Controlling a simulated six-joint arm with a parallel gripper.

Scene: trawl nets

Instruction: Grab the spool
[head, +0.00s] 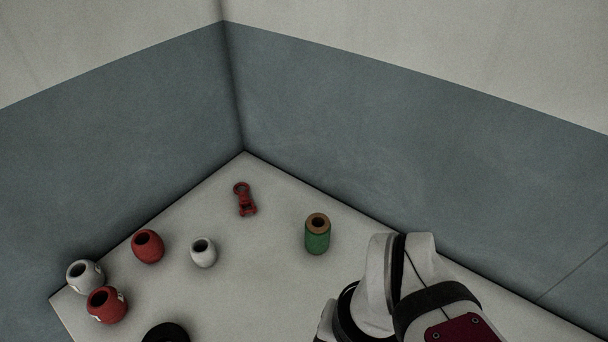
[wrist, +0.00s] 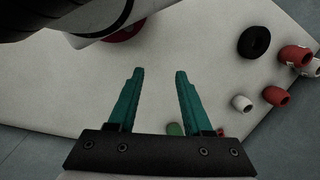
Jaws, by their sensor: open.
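The spool (head: 317,236) is a green cylinder with a brown top that has a dark hole. It stands upright on the pale table in the head view, right of centre. In the wrist view a small green part, apparently the spool (wrist: 174,129), shows just beyond the gripper's mounting bar, between the bases of the fingers; the rest is hidden. My gripper (wrist: 159,72) has two teal fingers, spread apart with only bare table between their tips. In the head view the fingers are not visible; only my white arm shows, right of the spool.
A red shackle-like piece (head: 244,199) lies left of the spool. White (head: 203,252) and red (head: 148,246) floats stand further left, with another white (head: 85,275) and red one (head: 106,304) at the left edge. Walls (head: 330,130) border the table behind.

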